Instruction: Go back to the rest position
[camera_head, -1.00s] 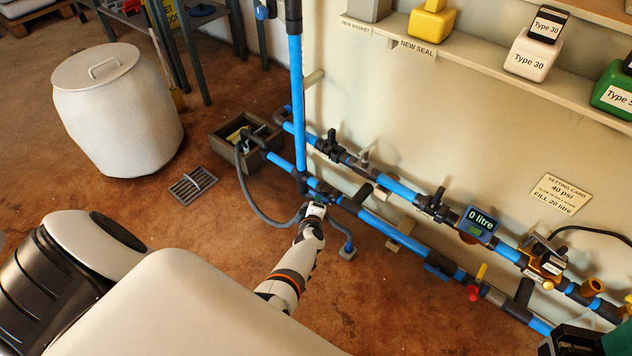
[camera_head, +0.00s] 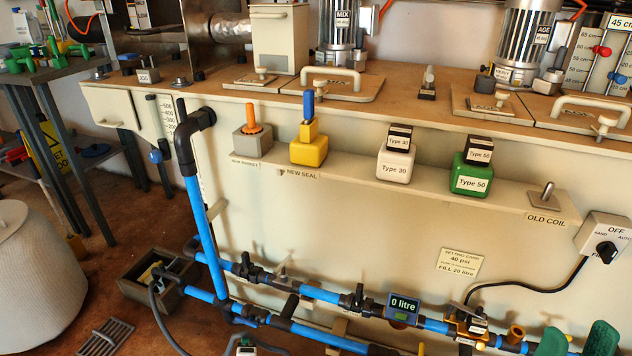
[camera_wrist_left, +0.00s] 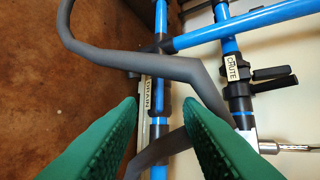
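My left gripper (camera_wrist_left: 160,102) is open in the left wrist view, its two green fingers apart with nothing held between them. Beyond the fingers are a grey hose (camera_wrist_left: 130,62) and blue pipes (camera_wrist_left: 245,25). My right gripper (camera_head: 577,338) shows at the bottom right of the head view, two green fingers apart and empty, in front of the pipe run.
A shelf (camera_head: 330,190) above holds a yellow block (camera_head: 308,152), white Type 30 (camera_head: 395,165) and green Type 50 (camera_head: 470,178). A white bin (camera_head: 35,270) stands left.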

